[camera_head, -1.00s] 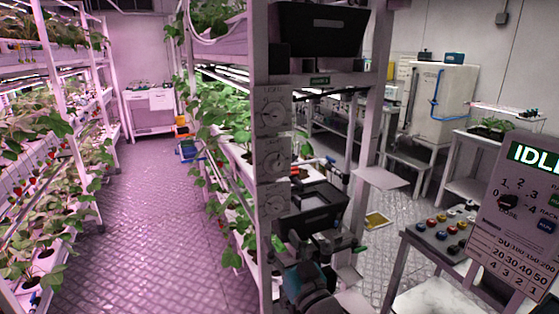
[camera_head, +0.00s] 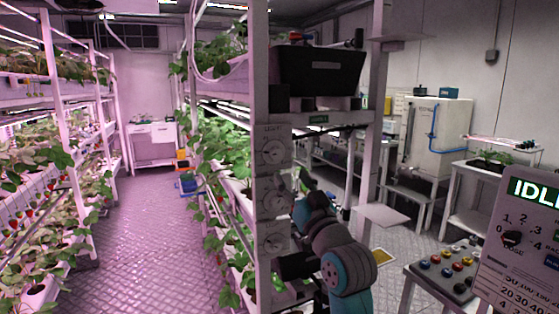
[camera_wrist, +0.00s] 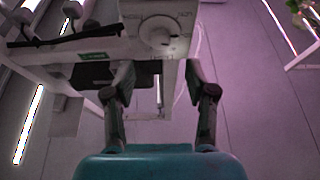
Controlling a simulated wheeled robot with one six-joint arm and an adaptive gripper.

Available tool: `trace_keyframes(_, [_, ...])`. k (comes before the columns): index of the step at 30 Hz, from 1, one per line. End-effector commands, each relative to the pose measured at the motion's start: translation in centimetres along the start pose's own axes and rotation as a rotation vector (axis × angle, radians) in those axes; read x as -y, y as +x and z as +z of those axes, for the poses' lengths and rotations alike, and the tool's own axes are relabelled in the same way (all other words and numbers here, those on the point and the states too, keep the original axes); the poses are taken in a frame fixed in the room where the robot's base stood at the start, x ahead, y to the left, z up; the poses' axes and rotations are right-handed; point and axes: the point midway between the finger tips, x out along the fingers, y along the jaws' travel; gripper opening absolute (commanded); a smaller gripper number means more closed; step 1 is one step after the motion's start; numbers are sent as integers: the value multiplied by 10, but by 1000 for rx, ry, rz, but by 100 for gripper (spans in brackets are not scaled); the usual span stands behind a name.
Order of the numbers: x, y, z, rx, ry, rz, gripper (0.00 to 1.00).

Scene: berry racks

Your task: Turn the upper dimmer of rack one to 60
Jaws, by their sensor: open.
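A column of three pale dial panels is fixed to the rack's front post. The upper dimmer (camera_head: 273,151) has a round pale knob; its scale is too small to read. A middle dial (camera_head: 274,201) and a lower dial (camera_head: 273,241) sit below it. My gripper (camera_wrist: 159,75) is open and empty in the wrist view, its two fingers apart. A round dial knob (camera_wrist: 157,30) is beyond the fingertips, apart from them; I cannot tell which dial it is. In the head view my arm stands just right of the panels, and the fingertips are unclear.
A black bin (camera_head: 318,70) sits on the rack above a green label (camera_head: 318,119). A control box reading IDLE (camera_head: 525,235) and a button panel (camera_head: 445,263) stand at right. Plant racks (camera_head: 60,150) line the left; the aisle floor (camera_head: 140,230) is clear.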

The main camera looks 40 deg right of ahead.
Motion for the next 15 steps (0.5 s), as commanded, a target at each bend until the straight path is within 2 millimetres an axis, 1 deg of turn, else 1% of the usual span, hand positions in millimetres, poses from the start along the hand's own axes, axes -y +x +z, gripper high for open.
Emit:
trace_keyframes(1, [0,10,-1,-1,0,-1,56])
trace_keyframes(3, [0,23,-1,-1,0,0,56])
trace_keyframes(9, [0,56,0,0,0,0,56])
trace_keyframes(15, [0,75,0,0,0,0,56])
